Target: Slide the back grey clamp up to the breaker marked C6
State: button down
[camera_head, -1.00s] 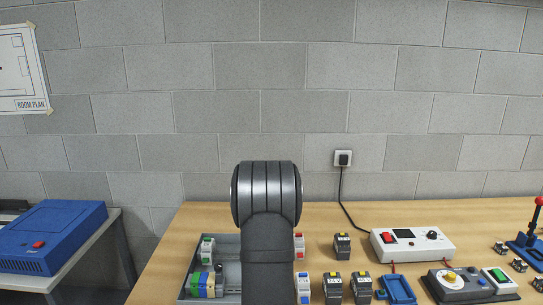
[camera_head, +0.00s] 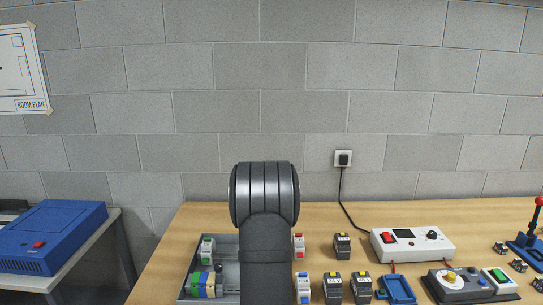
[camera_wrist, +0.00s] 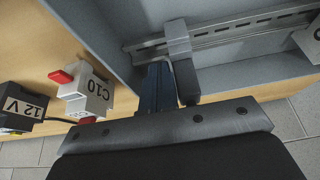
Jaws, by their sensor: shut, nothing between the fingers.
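In the wrist view a grey clamp (camera_wrist: 178,40) sits across a slotted metal rail (camera_wrist: 235,32) in a grey tray. My gripper (camera_wrist: 172,66) is shut and empty, its fingertips close beside the clamp's near end. I cannot tell whether they touch it. A white breaker (camera_wrist: 313,42) is cut off at the right edge of the wrist view, at the rail's right part; its marking is only partly seen. No C6 marking is readable. In the head view my arm hides the gripper and the clamp.
The tray wall (camera_wrist: 100,30) stands close to my fingers. Outside it on the table lie a breaker marked C10 (camera_wrist: 90,97) and a black 12V unit (camera_wrist: 22,108). In the head view a green-marked block (camera_head: 207,248) and coloured terminals (camera_head: 207,286) sit in the tray's left part.

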jog(key=shift+a, duration=7.35)
jog(key=shift+d, duration=0.15)
jog(key=shift+d, duration=0.45)
notch_tip(320, 180, up, 10)
notch_tip(320, 180, down, 10)
jog(key=shift+f, duration=0.1)
